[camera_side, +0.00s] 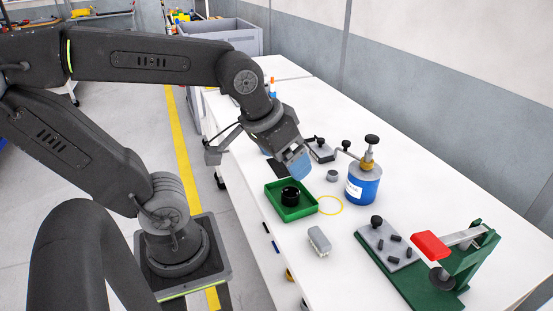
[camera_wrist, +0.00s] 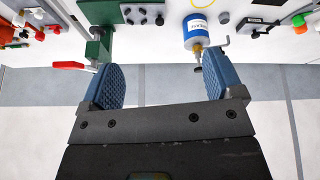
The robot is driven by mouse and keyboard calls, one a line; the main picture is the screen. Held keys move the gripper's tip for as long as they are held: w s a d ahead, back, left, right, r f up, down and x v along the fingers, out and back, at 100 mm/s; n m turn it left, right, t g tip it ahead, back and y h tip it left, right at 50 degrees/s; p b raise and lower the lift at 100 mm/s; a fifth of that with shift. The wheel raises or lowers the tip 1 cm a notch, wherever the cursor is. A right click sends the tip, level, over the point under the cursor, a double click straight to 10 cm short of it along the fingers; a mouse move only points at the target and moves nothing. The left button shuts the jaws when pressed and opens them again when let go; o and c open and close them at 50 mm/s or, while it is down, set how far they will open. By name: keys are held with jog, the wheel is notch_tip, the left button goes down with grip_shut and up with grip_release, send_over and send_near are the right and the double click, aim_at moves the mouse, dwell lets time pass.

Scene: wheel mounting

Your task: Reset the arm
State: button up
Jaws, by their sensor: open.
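My gripper (camera_side: 296,163) is above the white table in the side view, near its left edge, with blue finger pads. In the wrist view my gripper (camera_wrist: 158,85) is open, its two blue pads wide apart with nothing between them. It is clear of the green tray (camera_side: 297,212), which lies below it on the table. A black ring-shaped part (camera_side: 290,195) sits in the tray.
A blue can (camera_side: 363,189) with a brass top stands right of the tray. A green fixture with a red handle (camera_side: 430,246) is at the front right. A grey block (camera_side: 319,240) and yellow ring (camera_side: 331,211) lie nearby. A grey crate (camera_side: 225,38) is behind.

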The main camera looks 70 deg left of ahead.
jog(key=shift+s+d+m+t, duration=0.15)
jog(key=shift+s+d+m, duration=0.15)
jog(key=shift+s+m, duration=0.25)
jog(key=shift+s+d+m+t, duration=0.15)
jog(key=shift+s+d+m, duration=0.2)
jog(key=shift+m, duration=0.3)
